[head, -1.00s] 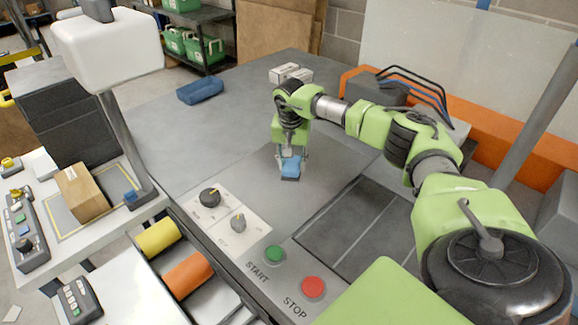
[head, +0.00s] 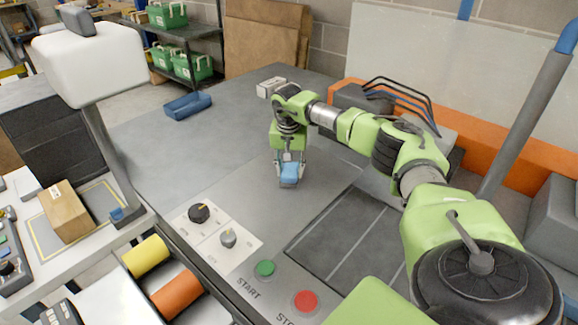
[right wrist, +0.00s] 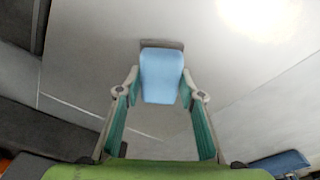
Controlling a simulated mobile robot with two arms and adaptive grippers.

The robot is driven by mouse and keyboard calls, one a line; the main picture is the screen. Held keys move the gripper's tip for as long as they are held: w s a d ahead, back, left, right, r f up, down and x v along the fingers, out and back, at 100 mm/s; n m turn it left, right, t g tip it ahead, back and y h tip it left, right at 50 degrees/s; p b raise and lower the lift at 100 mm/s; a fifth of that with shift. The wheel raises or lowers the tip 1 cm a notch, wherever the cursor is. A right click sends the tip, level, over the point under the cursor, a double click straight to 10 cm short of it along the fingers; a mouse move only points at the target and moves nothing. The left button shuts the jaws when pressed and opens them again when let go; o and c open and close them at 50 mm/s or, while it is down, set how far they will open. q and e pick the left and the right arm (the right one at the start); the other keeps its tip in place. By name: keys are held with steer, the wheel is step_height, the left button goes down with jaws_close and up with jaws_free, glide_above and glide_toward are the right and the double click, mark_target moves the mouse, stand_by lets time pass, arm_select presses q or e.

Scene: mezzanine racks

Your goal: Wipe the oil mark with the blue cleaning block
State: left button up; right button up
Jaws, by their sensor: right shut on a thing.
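The blue cleaning block (head: 289,173) is held between the fingertips of my right gripper (head: 289,177), low over the grey worktop (head: 235,130). It also shows in the right wrist view (right wrist: 162,76), pale blue with a dark grey strip at its far edge, the fingers (right wrist: 162,95) on both sides. I cannot tell whether the block touches the surface. No oil mark stands out clearly in either view; it may be under the block or too faint. My left gripper is not in view.
A blue tray (head: 188,105) and a white box (head: 270,87) stand at the back. The worktop left of the gripper is clear.

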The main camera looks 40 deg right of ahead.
steer(key=shift+r+p, duration=1.75)
steer(key=shift+r, duration=1)
step_height(320, 180, up, 3)
steer(key=p, duration=0.2)
steer(key=shift+r+p, duration=0.1)
steer(key=shift+p, duration=0.25)
